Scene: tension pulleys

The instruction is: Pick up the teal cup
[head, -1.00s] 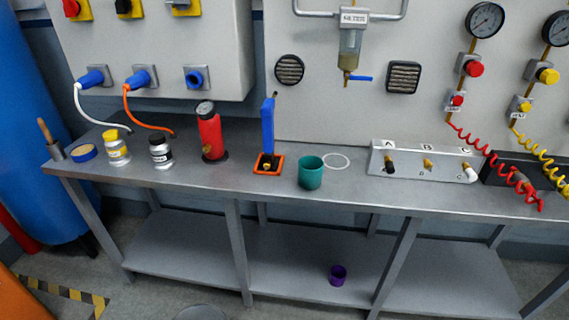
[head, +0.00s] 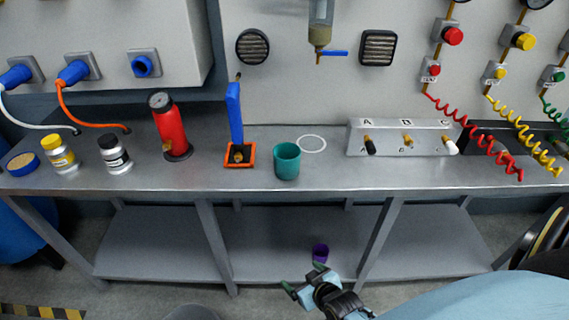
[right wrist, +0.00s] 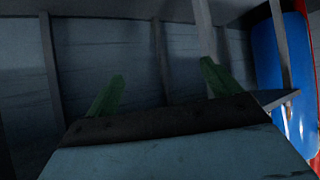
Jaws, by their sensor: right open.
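The teal cup (head: 287,161) stands upright on the metal bench, right of an orange tray and just left of a white ring. My right gripper (head: 295,284) is in the head view at the bottom, low in front of the bench and well below the cup. It is open and empty. In the right wrist view its two green fingers (right wrist: 160,88) are spread apart, with the dim bench frame beyond; the cup is not in that view. My left gripper is not in view.
An orange tray (head: 239,154) with a tall blue part stands close left of the cup. A red bottle (head: 170,128) and two jars are farther left. A switch block (head: 405,139) stands right.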

